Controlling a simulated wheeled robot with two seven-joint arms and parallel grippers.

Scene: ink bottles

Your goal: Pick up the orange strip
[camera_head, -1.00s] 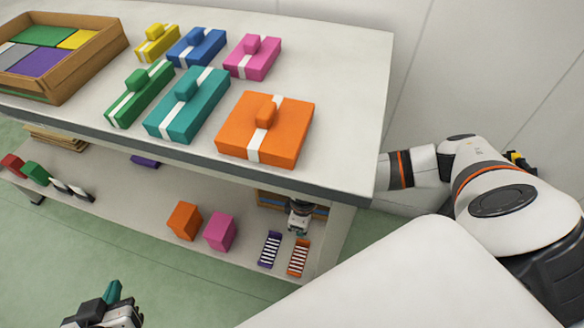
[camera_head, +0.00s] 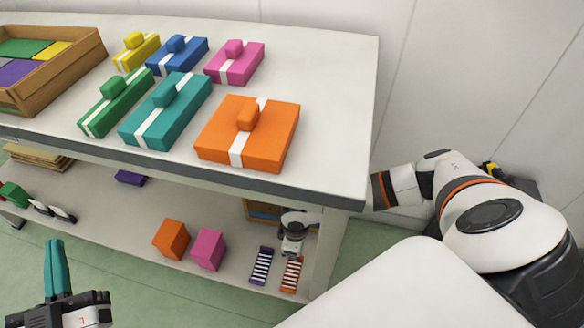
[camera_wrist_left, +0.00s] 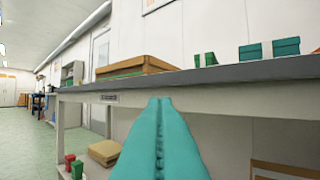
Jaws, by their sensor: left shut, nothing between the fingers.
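The orange strip (camera_head: 291,274) lies on the lower shelf near its right end, crossed by white bars. A similar purple strip (camera_head: 261,266) lies just left of it. My right gripper (camera_head: 291,250) is under the tabletop, close above the far end of the orange strip. It is small and dark, and I cannot tell its opening or whether it touches the strip. My left gripper (camera_head: 54,244) is at the lower left, away from the strips, with its teal fingers pointing up. The fingers are together and empty, also in the left wrist view (camera_wrist_left: 160,102).
An orange block (camera_head: 171,240) and a pink block (camera_head: 208,249) stand on the lower shelf (camera_head: 120,215), left of the strips. The tabletop (camera_head: 330,110) above carries several coloured boxes, including a large orange one (camera_head: 250,133), and a wooden tray (camera_head: 62,80). A table leg (camera_head: 328,250) bounds the right side.

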